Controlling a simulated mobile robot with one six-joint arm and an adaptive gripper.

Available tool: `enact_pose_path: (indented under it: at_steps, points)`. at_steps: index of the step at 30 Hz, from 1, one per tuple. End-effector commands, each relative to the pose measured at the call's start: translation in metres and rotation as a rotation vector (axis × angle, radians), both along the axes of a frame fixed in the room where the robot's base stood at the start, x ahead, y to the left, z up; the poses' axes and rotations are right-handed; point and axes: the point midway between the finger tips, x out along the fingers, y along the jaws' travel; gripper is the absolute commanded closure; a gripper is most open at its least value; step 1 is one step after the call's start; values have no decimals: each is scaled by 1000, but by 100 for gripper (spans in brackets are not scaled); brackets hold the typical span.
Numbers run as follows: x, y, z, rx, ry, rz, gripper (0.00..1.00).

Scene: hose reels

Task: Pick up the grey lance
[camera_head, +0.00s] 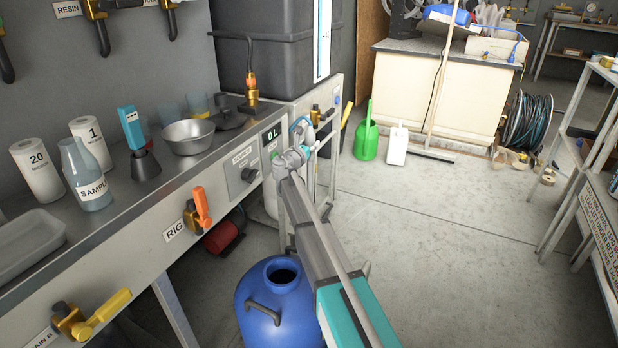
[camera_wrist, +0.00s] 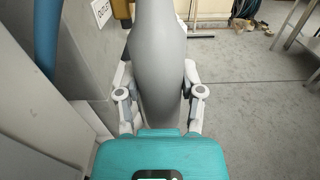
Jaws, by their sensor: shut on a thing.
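The grey lance (camera_wrist: 157,40) shows in the wrist view as a smooth, broad grey body that runs up out of the top of the picture. It fills the space between the two fingers of my gripper (camera_wrist: 158,88), which are shut on it from both sides. Its far end is out of the wrist view and its lower part narrows toward the teal palm. In the head view, my arm reaches forward past the bench front, and my gripper (camera_head: 307,147) is small and partly hidden at its far end. I cannot clearly pick out the lance there.
A steel bench (camera_head: 150,215) with valve handles runs along the left, close to my arm. A blue drum (camera_head: 270,318) stands below my arm. A green can (camera_head: 367,140) and a white can (camera_head: 397,145) stand ahead. The floor to the right is clear up to a rack.

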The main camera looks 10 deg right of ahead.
Motion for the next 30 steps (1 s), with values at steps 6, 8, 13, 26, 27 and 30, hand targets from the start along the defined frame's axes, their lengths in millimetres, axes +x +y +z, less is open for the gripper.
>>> enact_pose_path:
  at_steps: [6,8,13,26,27,30]
  points:
    - [0,0,2,0,0,0,100]
    - [0,0,3,0,0,0,100]
    - [0,0,11,0,0,0,100]
    - [0,-1,53,0,0,-1,100]
    - [0,-1,58,0,0,-1,100]
    - [0,-1,70,0,0,-1,100]
